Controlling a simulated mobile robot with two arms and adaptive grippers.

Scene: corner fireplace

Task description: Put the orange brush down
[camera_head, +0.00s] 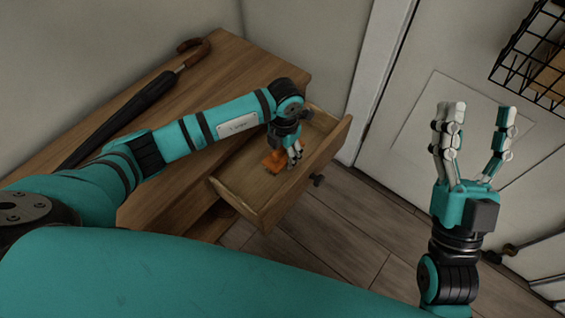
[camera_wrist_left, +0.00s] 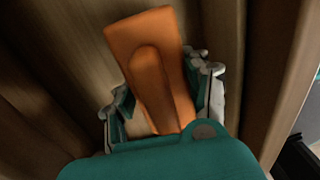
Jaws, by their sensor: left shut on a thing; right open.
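The orange brush (camera_head: 274,162) is inside the open wooden drawer (camera_head: 236,195), partly hidden by my gripper in the head view. My left gripper (camera_head: 295,155) reaches down into the drawer and is shut on the brush. In the left wrist view the brush (camera_wrist_left: 150,62) lies between the fingers of my left gripper (camera_wrist_left: 163,102), its broad end pointing away. Whether the brush touches the drawer floor I cannot tell. My right gripper (camera_head: 475,145) is raised at the right, open and empty, in front of the white door.
A black umbrella (camera_head: 118,118) with a curved brown handle lies on the wooden cabinet top (camera_head: 235,65). A black wire basket (camera_head: 532,60) hangs at upper right by the white door (camera_head: 400,125). Bare floor (camera_head: 335,225) shows in front of the drawer.

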